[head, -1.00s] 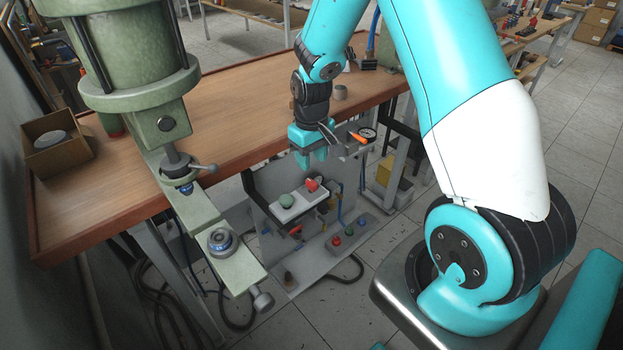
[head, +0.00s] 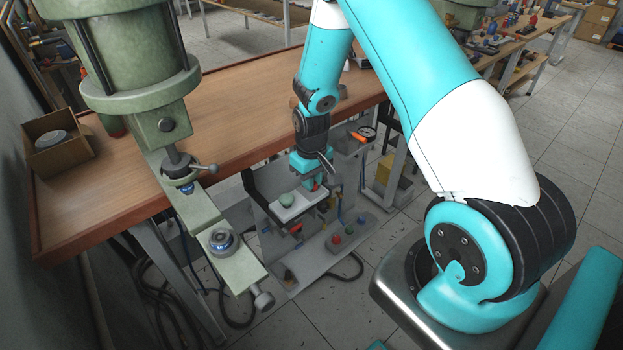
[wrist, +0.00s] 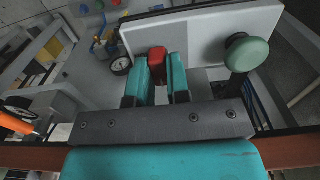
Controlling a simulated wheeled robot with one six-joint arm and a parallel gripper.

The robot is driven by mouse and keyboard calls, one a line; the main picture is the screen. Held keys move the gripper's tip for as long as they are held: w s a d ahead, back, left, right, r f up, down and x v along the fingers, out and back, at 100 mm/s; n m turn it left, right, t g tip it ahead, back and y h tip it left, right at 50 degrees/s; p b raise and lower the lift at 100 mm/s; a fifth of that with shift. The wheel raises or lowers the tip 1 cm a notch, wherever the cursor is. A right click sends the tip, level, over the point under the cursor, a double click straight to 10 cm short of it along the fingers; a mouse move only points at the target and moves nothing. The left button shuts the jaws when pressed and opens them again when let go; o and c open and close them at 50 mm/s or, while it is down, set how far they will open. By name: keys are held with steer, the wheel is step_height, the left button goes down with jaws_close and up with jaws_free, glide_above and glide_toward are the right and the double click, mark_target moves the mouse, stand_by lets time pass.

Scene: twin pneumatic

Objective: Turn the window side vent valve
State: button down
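A red knob (head: 312,186) stands on the white plate (head: 303,212) on top of the grey valve unit under the bench, right of a round green knob (head: 286,199). My gripper (head: 309,181) points down at the red knob and partly hides it in the head view. In the wrist view the red knob (wrist: 157,62) lies between my two teal fingertips (wrist: 160,72), which stand apart. I cannot tell whether they press on it. The green knob (wrist: 246,52) is clear of the fingers at right. No label tells which knob is the window side vent valve.
The wooden bench (head: 235,100) runs behind and above the unit. A green press (head: 140,80) stands at left. An orange-handled part (head: 367,132) sits right of my wrist. A pressure gauge (wrist: 121,66) is left of the fingers. Coloured buttons (head: 349,230) sit low on the unit.

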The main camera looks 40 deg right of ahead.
steer(key=shift+m, duration=0.4)
steer(key=m, duration=0.3)
steer(key=shift+m, duration=0.4)
steer(key=m, duration=1.3)
steer(key=shift+b, duration=0.3)
steer(key=shift+m, duration=0.3)
steer(key=c, duration=1.1)
jaws_free()
steer(key=shift+r, duration=0.15)
